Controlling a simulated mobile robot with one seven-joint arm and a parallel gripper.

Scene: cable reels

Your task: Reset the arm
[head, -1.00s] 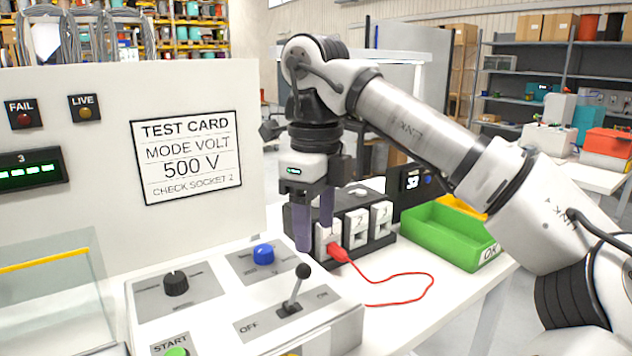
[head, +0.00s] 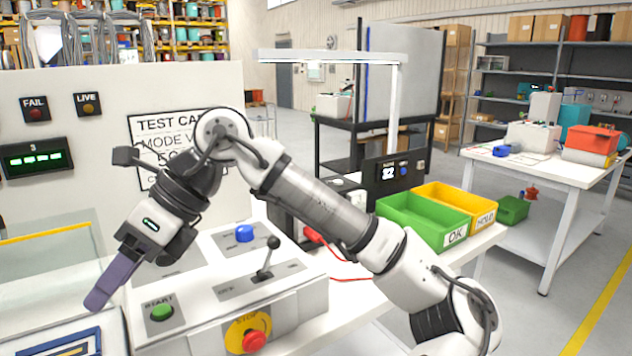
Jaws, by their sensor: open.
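My gripper (head: 105,292) is at the left, above the left front edge of the control panel and near a blue-framed tray at the lower left. It is tilted, pointing down and to the left. Its purple fingers overlap in this view, and nothing shows held in them. My arm comes in from the lower right, bends over the panel and covers part of the test card (head: 141,126). The sockets behind the panel are mostly hidden by my arm; a red plug (head: 313,235) with a red cable shows there.
The control panel (head: 300,292) carries a green start button (head: 161,312), a blue knob (head: 245,233), a lever (head: 268,258) and a red stop button (head: 254,341). A green OK bin (head: 424,222) and a yellow HOLD bin (head: 457,203) stand right of my arm. The aisle at right is clear.

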